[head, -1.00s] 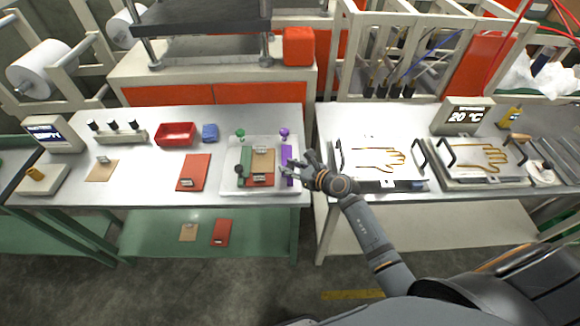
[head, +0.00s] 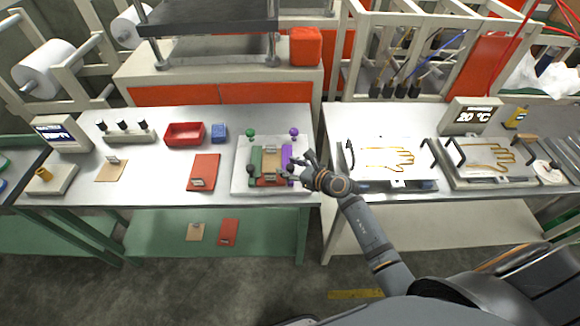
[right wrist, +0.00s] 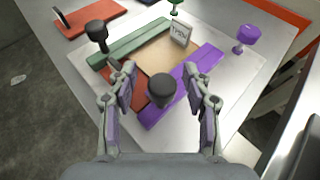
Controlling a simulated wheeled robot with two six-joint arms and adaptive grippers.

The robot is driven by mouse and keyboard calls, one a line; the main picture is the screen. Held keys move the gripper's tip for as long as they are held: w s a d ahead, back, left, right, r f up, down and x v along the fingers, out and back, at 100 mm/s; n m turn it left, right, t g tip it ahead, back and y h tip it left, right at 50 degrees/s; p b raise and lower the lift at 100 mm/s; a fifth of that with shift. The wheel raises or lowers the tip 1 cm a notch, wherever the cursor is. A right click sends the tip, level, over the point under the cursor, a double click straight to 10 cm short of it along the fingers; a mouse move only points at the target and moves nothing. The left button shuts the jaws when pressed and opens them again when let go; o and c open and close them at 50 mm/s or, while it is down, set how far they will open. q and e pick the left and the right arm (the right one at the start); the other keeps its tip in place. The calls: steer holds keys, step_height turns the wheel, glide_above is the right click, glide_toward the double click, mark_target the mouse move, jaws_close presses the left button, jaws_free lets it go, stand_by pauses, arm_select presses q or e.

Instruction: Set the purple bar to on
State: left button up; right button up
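The purple bar (head: 287,153) lies along the right side of a brown sheet (head: 270,157) with a small tag, on a pale plate (head: 242,181). In the right wrist view the purple bar (right wrist: 205,62) lies along the edge of the brown sheet (right wrist: 154,56), apparently against it. A black knob (right wrist: 161,90) stands on the bar's near part. My right gripper (head: 290,174) is over this end; in the wrist view its open fingers (right wrist: 162,82) are apart on either side of the knob, with gaps visible. My left gripper is not in view.
A green bar (head: 256,160) with its own black knob lies on the sheet's left. A purple ball post (head: 294,132) and green ball post (head: 250,132) stand behind. A red sheet (head: 203,172) lies left of the plate; heated glove forms (head: 388,158) stand right.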

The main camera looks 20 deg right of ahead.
steer(key=shift+a, duration=0.1)
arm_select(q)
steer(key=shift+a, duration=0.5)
arm_select(e)
steer(key=v, duration=1.1)
steer(key=shift+s+r, duration=0.2)
steer(key=shift+s, duration=0.1)
steer(key=shift+d, duration=0.2)
